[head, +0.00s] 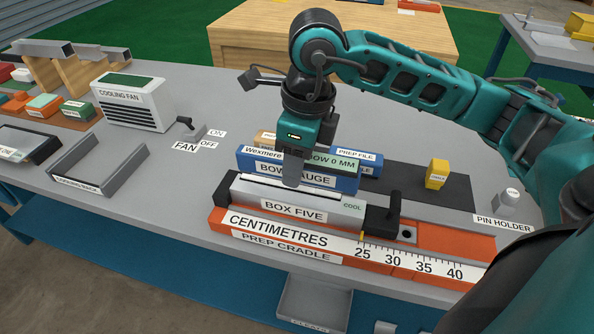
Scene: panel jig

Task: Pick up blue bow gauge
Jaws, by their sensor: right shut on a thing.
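The blue bow gauge (263,167) stands behind the grey BOX FIVE piece, with a white name label on its front and a display strip reading BOW 0 MM. My right gripper (292,172) comes down from above and is shut on the gauge near its middle, one grey finger covering part of the label. The other finger is hidden behind the gauge. The gauge's lower edge is hidden, so I cannot tell whether it is lifted. My left gripper is not in view.
BOX FIVE (257,201) lies on the orange prep cradle (229,229), close in front of the gauge, with a dark clamp (383,219) at its right end. A dark mat (407,186) with a yellow block (437,174) lies to the right. The cooling fan (128,101) stands left.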

